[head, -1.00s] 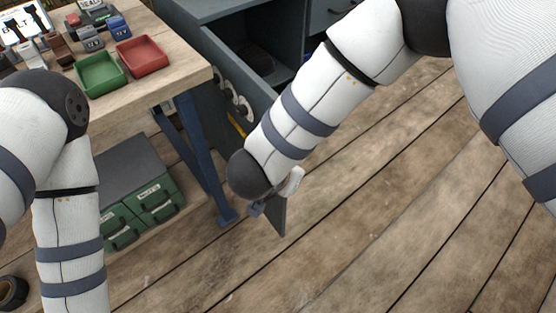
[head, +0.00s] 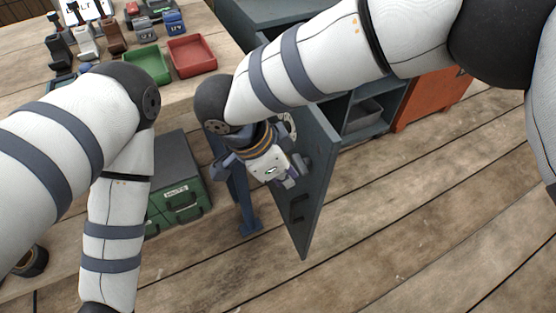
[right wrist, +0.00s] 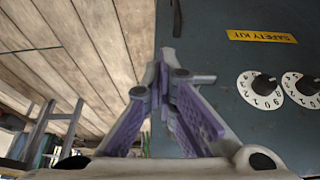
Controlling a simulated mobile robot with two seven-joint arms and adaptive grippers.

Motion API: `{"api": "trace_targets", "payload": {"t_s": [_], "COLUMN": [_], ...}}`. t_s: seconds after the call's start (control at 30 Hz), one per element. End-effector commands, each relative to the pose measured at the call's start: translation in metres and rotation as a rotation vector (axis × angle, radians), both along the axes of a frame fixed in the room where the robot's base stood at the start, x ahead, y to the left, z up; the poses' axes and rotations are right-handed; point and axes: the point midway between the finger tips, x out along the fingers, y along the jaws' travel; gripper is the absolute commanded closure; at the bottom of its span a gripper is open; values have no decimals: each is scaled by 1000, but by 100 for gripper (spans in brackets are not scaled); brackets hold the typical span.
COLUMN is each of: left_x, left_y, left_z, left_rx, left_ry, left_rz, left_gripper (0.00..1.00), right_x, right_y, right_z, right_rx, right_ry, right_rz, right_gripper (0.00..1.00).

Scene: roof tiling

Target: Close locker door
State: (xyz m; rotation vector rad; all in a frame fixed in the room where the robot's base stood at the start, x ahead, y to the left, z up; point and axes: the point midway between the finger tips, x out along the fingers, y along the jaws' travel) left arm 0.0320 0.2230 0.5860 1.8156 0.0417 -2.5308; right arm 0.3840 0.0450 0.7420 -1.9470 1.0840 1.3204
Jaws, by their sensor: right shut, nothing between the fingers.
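The grey-blue locker door (head: 314,185) stands open, swung out from the locker (head: 370,115), whose shelved inside shows behind it. In the right wrist view the door (right wrist: 215,70) fills the right side, with a yellow SAFETY KIT label (right wrist: 262,36) and two white number dials (right wrist: 260,89). My right gripper (head: 295,172) is on the dial side of the door, close to its face. In the right wrist view its purple-padded fingers (right wrist: 164,62) are together and empty; contact with the door cannot be told.
A wooden workbench with a green tray (head: 146,64) and a red tray (head: 192,56) stands left of the locker. Green drawer boxes (head: 182,200) sit beneath it. An orange cabinet (head: 435,95) stands right of the locker. The plank floor at right is clear.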

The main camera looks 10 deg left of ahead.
Motion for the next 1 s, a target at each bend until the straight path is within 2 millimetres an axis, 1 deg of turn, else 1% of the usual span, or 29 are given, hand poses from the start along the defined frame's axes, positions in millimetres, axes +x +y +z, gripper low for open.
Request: {"api": "trace_targets", "payload": {"t_s": [0.03, 0.07, 0.2, 0.3, 0.43, 0.83, 0.93, 1.0], "left_x": [-2, -3, 3, 4, 5, 4, 3, 3], "left_y": [0, 0, 0, 0, 0, 0, 0, 0], "left_z": [-2, -3, 3, 4, 5, 4, 3, 3], "left_rx": [0, 1, 0, 0, 0, 0, 0, 0], "left_ry": [7, 9, -9, -14, -16, -14, -12, -9], "left_rz": [0, 0, 0, 0, 0, 0, 0, 0], "left_gripper": [39, 39, 39, 39, 39, 39, 39, 39], "right_x": [1, 2, 16, 22, 25, 27, 32, 39], "right_y": [-3, -5, -25, -34, -39, -42, -48, -56], "right_z": [-12, -18, -13, -14, -15, -16, -16, -16], "right_rx": [-2, -1, 0, 1, 0, 0, 0, 0], "right_ry": [3, 4, -6, -5, -4, -2, -1, 0], "right_rz": [-1, -1, -4, 0, -1, 4, 19, 38], "right_gripper": [100, 100, 100, 100, 100, 100, 100, 100]}}
